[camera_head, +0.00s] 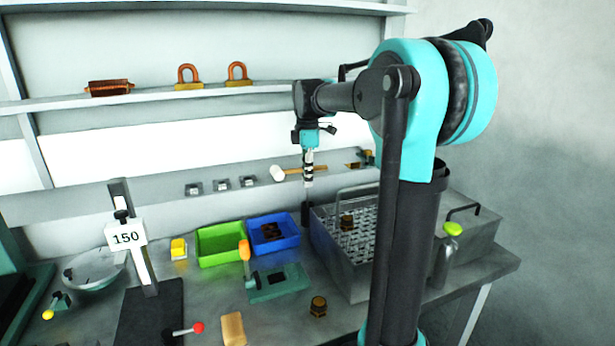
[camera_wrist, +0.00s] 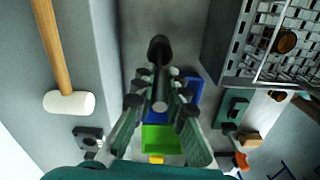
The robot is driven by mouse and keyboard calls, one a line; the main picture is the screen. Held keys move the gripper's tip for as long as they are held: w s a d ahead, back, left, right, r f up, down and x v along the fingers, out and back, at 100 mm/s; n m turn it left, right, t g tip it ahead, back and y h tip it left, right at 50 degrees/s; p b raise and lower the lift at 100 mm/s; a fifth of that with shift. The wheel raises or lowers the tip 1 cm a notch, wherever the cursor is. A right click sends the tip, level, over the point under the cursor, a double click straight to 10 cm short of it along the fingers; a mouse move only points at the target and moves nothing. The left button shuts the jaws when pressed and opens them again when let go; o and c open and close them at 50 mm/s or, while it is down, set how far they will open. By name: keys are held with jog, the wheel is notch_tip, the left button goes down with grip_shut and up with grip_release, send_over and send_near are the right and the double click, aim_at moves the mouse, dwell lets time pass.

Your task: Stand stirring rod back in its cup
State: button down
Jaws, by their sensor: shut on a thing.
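My gripper (camera_head: 308,171) is above the back of the bench, pointing down. It is shut on the stirring rod, a thin grey rod (camera_head: 308,189) that hangs about upright below the fingers. In the wrist view the rod (camera_wrist: 160,84) runs away from between my fingertips (camera_wrist: 160,106). A narrow dark cup (camera_head: 306,213) stands under it, between the blue bin and the metal tank. The cup also shows in the wrist view (camera_wrist: 160,47), in line with the rod's far end. I cannot tell whether the rod's tip is inside the cup's mouth or just above it.
The metal tank (camera_head: 335,264) with a mesh stands close right of the cup. Blue (camera_head: 290,241) and green (camera_head: 210,263) bins are to the left. A white-headed mallet (camera_head: 278,173) is at the rear ledge behind my gripper. A green-topped bottle (camera_head: 443,262) stands at the right.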

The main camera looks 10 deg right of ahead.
jog(key=c, duration=1.5)
grip_release()
jog(key=shift+o, duration=0.2)
notch_tip(320, 180, up, 12)
